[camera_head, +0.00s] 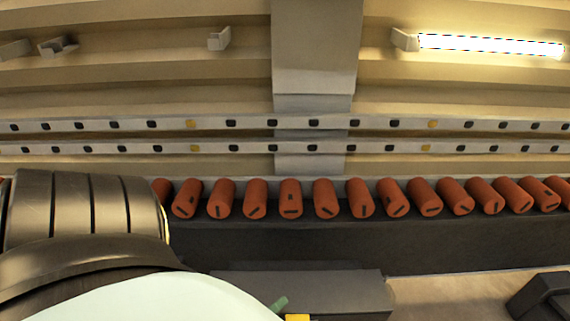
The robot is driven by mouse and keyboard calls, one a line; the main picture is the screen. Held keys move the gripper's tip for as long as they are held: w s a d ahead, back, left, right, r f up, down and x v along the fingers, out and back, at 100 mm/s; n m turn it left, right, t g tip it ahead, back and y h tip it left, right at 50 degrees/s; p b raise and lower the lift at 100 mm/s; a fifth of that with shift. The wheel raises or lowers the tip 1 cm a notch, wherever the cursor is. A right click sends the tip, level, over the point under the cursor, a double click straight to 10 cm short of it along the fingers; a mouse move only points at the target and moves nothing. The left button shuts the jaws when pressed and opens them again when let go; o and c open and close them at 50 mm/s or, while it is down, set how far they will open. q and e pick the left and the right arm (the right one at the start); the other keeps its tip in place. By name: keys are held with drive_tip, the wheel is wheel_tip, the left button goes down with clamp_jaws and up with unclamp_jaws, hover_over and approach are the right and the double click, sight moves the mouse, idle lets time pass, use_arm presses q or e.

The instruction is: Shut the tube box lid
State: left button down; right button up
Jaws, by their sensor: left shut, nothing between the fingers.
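My left arm, dark and ribbed with a large pale cover, fills the lower left, very near the camera. My left gripper is shut and empty, though its fingertips are hard to make out. My right gripper is not in view. I cannot identify a tube box or its lid for certain. A flat dark grey box-like thing (325,290) lies at the bottom centre, cut off by the frame. A small green piece (280,303) and a yellow piece (297,317) show at its near edge, partly hidden.
Several orange cylinders (290,199) stand in a row along a dark ledge (460,242) across the middle. Behind are beige walls, a grey pillar (315,50) and a lit lamp (490,45). A black object (545,298) is at lower right, with bare floor (440,293) beside it.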

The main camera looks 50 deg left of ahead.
use_arm(q)
drive_tip(key=shift+s+d+f, duration=0.1)
drive_tip(key=shift+d+f, duration=0.1)
drive_tip(key=shift+f, duration=0.3)
drive_tip(key=v, duration=0.7)
drive_tip(key=shift+s, duration=0.25)
